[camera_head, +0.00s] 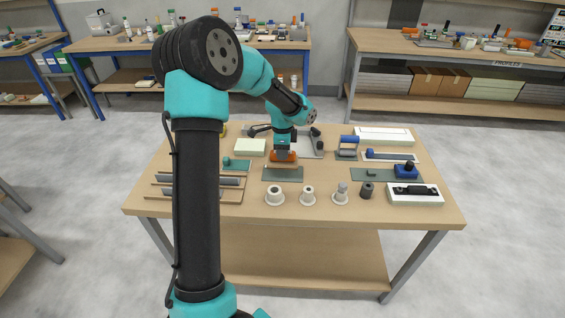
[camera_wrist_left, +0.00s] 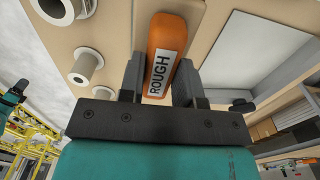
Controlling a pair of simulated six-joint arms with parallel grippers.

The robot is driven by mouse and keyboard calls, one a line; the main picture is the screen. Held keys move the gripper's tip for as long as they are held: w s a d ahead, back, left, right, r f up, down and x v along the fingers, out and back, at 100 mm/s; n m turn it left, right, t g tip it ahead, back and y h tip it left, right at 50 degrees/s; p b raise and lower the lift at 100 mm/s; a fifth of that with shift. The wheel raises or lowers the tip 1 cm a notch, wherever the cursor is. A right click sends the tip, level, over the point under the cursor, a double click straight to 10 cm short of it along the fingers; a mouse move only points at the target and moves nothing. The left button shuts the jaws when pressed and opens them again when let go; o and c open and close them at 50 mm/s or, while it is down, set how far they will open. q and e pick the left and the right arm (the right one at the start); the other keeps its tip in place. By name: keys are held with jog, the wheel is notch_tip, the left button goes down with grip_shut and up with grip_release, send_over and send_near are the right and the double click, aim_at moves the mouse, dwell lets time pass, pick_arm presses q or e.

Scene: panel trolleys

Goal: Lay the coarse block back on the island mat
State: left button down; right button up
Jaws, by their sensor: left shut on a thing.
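The coarse block (camera_head: 283,156) is orange on top with a paler lower part. In the left wrist view the block (camera_wrist_left: 163,48) carries a "ROUGH" label and sits between the two dark fingers. My left gripper (camera_head: 283,147) is shut on it from above. The block is over the back part of a grey-green mat (camera_head: 283,175) in the middle of the table, which I take as the island mat. I cannot tell whether the block touches the mat.
White flanged rings (camera_head: 274,195) and other small round parts stand along the front. A pale green block (camera_head: 250,147) is left of the gripper, and a grey tray (camera_head: 316,148) is behind right. A mat with a blue block (camera_head: 405,171) lies right; rods in a rack (camera_head: 200,190) lie left.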

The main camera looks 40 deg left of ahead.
pick_arm(q)
jog(key=shift+f, duration=0.4)
jog(key=shift+f, duration=0.1)
jog(key=shift+f, duration=1.8)
jog(key=shift+f, duration=0.15)
jog(key=c, duration=0.8)
grip_release()
notch_tip(320, 180, up, 12)
jog(key=shift+w+a+r, duration=0.1)
jog(key=shift+r, duration=0.1)
